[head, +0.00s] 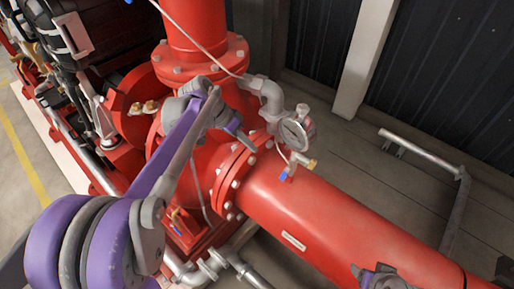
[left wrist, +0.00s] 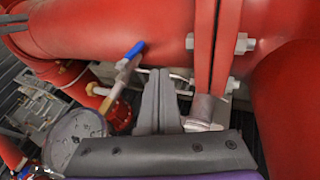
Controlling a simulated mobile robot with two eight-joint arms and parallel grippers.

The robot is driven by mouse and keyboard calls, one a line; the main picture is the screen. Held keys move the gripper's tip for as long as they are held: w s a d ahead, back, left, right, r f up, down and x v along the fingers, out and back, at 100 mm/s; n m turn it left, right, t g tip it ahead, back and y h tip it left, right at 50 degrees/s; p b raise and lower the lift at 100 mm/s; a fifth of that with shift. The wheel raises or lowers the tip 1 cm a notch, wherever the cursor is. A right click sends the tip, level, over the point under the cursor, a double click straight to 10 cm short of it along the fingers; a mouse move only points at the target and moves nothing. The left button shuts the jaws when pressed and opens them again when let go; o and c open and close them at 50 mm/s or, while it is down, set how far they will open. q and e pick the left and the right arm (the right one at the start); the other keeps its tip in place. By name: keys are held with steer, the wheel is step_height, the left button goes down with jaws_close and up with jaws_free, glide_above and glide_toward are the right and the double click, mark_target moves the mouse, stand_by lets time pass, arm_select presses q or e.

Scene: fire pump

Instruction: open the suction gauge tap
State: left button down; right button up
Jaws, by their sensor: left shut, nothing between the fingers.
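The suction gauge tap is a small brass valve with a blue-tipped lever (head: 284,178) below the round gauge (head: 296,134), on top of the thick red pipe. In the left wrist view the blue lever (left wrist: 130,54) is up and left of my fingertips, and the gauge (left wrist: 75,135) is at lower left. My left gripper (head: 246,142) is shut and empty, left of the gauge and apart from the lever. Its closed fingers also show in the left wrist view (left wrist: 162,75). Part of what looks like my right gripper (head: 384,279) shows at the bottom edge; its fingers are unclear.
The bolted pipe flange (head: 232,178) stands close below my left gripper. A grey elbow pipe (head: 268,92) rises behind the gauge. The red suction pipe (head: 340,225) runs to lower right. A metal rail (head: 425,154) stands on the floor at right.

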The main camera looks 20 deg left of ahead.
mark_target(281, 176)
arm_select(q)
steer(key=shift+w+d+f, duration=0.1)
steer(key=shift+d+f, duration=3.65)
steer(key=shift+d, duration=0.1)
steer(key=shift+f+h+b, duration=0.55)
steer(key=shift+h+b, duration=0.05)
steer(key=shift+d+f, duration=0.1)
steer(key=shift+d, duration=0.1)
steer(key=shift+s+d, duration=0.1)
steer(key=shift+s, duration=0.1)
steer(key=shift+w, duration=0.1)
